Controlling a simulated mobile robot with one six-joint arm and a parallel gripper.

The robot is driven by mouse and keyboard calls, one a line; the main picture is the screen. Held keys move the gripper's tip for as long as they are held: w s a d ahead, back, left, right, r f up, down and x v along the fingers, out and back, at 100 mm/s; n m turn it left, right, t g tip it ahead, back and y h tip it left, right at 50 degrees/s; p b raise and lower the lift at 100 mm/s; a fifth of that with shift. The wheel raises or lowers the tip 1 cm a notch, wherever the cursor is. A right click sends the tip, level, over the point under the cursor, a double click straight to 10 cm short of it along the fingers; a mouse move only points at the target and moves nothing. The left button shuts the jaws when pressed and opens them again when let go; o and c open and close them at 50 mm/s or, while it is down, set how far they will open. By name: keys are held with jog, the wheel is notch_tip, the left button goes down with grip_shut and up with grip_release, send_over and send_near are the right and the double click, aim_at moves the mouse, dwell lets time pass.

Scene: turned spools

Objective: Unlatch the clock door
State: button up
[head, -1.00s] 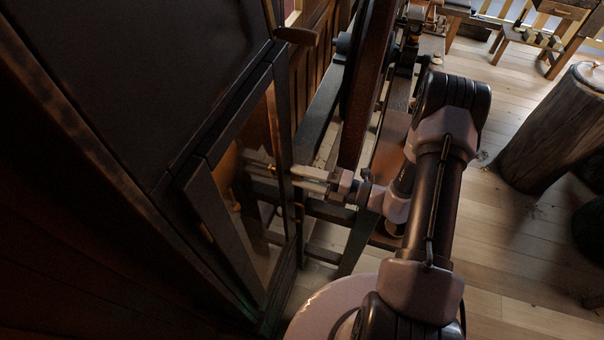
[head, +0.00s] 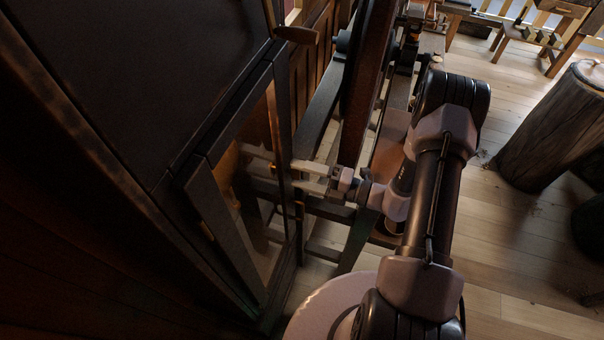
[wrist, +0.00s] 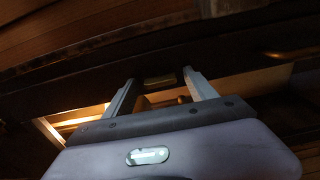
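The clock door (head: 228,207) is a dark-framed glass panel at the left in the head view and looks closed. My gripper (head: 302,176) is in front of its right-hand frame edge, with its two fingers spread and pointing at the door. Whether the fingertips touch the door cannot be told. In the wrist view my gripper (wrist: 158,85) is also open, with a small dull brass-coloured piece (wrist: 160,80) between the fingertips. This may be the latch; it is too dark to be sure. The fingers hold nothing that I can see.
A large dark wheel (head: 366,90) and its wooden frame stand just behind my gripper. A log stump (head: 545,125) is at the right on the plank floor (head: 500,230). Open floor lies to the right.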

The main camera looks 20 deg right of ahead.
jog(key=v, duration=1.7)
jog(key=shift+s+d, duration=0.15)
jog(key=s+a+r+m+g+h+b, duration=0.2)
jog(key=a+m+h+b, duration=0.4)
jog(key=m, duration=1)
jog(key=s+a+r+m+g+h+b, duration=0.2)
jog(key=s+a+r+m+h+b, duration=0.3)
jog(key=a+m+b, duration=0.7)
jog(key=s+m+h, duration=0.1)
jog(key=s+m, duration=0.1)
jog(key=m, duration=0.2)
jog(key=shift+m+g+h, duration=0.3)
jog(key=shift+m+g, duration=0.1)
